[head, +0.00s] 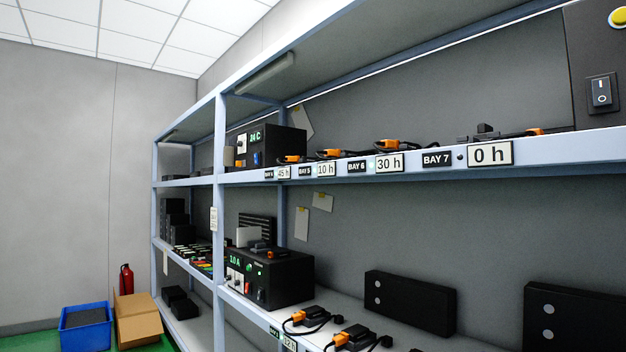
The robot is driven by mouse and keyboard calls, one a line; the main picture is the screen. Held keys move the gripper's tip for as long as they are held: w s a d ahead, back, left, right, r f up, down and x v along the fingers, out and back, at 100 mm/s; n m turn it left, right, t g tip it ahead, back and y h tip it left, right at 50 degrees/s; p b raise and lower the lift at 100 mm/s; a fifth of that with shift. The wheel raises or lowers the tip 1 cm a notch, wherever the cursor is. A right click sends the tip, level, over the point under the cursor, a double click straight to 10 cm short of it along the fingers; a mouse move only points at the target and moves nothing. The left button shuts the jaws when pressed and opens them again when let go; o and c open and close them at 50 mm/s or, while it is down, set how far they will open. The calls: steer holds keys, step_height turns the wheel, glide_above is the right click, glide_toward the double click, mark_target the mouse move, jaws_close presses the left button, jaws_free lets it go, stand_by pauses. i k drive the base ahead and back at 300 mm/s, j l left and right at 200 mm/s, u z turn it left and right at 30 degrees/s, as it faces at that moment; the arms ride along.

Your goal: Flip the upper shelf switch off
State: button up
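A black rocker switch (602,91) with white marks sits on a dark upright panel (583,55) above the upper shelf (385,160) at the far right. Its on or off position is too small to tell. A black power unit (283,146) with a green "24 C" display stands on the upper shelf left of centre. It has small controls on its front, including a blue one, too small to read. My gripper is not in this view.
A black unit (283,279) with a green display stands on the lower shelf. Orange connectors with black leads (395,146) lie along the upper shelf's front edge. A blue crate (85,329), a cardboard box (137,318) and a fire extinguisher (126,279) stand at the lower left.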

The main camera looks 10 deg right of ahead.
mark_target(601, 87)
steer(key=i+j+z, duration=0.1)
steer(key=i, duration=1.2)
